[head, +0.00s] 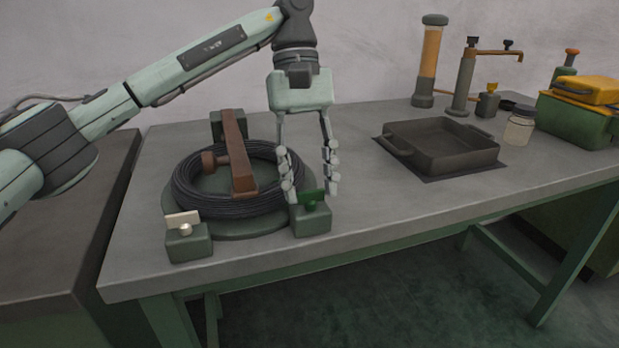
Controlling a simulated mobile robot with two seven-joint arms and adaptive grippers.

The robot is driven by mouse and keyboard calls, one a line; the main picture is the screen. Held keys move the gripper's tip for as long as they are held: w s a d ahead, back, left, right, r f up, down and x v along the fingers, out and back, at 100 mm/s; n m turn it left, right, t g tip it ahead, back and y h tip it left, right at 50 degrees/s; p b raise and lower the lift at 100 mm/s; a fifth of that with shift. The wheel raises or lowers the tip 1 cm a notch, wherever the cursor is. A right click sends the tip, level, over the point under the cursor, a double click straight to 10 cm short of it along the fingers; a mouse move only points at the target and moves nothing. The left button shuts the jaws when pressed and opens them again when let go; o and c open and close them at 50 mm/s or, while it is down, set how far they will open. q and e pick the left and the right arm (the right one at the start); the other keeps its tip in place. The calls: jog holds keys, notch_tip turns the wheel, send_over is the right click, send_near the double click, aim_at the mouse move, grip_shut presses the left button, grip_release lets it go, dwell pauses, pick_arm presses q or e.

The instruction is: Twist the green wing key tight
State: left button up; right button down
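The green wing key (311,199) stands on top of a small grey-green block (312,222) at the front right of a round base with a coil of dark wire (185,190). My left gripper (310,192) points down with its two fingers apart, one on each side of the green key in the picture. Whether either finger touches the key I cannot tell. A cream wing key (183,220) sits on a similar block (189,245) at the front left of the coil. My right gripper is not in the view.
A reddish-brown bar (238,160) lies across the coil, close left of my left gripper. A dark square tray (440,148), a glass jar (519,127) and a green box (580,118) stand farther right. The table front (400,205) is clear.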

pick_arm(q)
jog(key=o, duration=0.3)
jog(key=v, duration=1.2)
